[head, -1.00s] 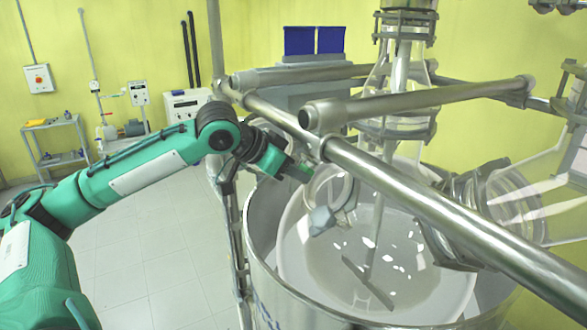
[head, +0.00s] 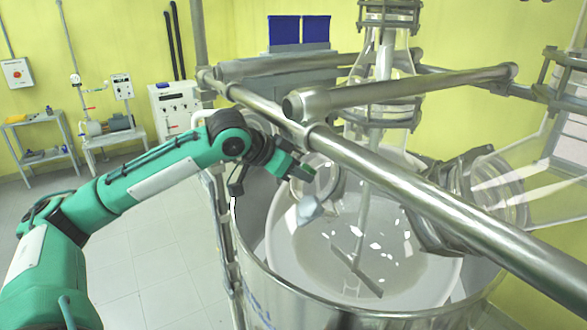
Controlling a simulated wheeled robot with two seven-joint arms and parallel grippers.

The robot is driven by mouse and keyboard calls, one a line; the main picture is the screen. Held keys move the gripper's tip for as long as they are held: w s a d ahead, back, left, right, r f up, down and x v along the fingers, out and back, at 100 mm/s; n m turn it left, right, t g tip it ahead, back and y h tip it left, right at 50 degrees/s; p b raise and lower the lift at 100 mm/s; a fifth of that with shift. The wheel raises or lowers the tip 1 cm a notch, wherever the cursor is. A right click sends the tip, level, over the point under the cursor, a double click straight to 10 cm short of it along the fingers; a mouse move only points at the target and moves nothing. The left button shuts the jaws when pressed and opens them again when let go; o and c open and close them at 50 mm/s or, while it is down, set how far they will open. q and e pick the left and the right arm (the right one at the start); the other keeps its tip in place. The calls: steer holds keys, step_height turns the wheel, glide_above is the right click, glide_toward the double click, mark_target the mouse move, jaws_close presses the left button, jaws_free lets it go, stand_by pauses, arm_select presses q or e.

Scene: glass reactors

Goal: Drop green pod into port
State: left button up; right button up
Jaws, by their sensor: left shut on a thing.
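My left gripper (head: 301,173) reaches in from the left, by the upper left side of the reactor. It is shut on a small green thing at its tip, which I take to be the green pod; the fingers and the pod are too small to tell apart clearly. My right gripper is not in view.
The stirrer shaft (head: 364,225) stands inside the glass vessel. A metal outer vessel (head: 300,300) surrounds it.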

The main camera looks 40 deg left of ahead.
arm_select(q)
steer(key=shift+w+f, duration=0.1)
steer(key=shift+w, duration=0.05)
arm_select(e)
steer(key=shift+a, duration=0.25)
arm_select(q)
steer(key=o, duration=1)
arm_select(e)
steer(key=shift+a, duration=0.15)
arm_select(q)
steer(key=shift+s+a+r+b, duration=0.1)
steer(key=shift+s+r+b, duration=0.1)
steer(key=shift+s+b, duration=0.1)
steer(key=b+v, duration=0.4)
steer(key=v, duration=0.9)
steer(key=shift+b, duration=0.4)
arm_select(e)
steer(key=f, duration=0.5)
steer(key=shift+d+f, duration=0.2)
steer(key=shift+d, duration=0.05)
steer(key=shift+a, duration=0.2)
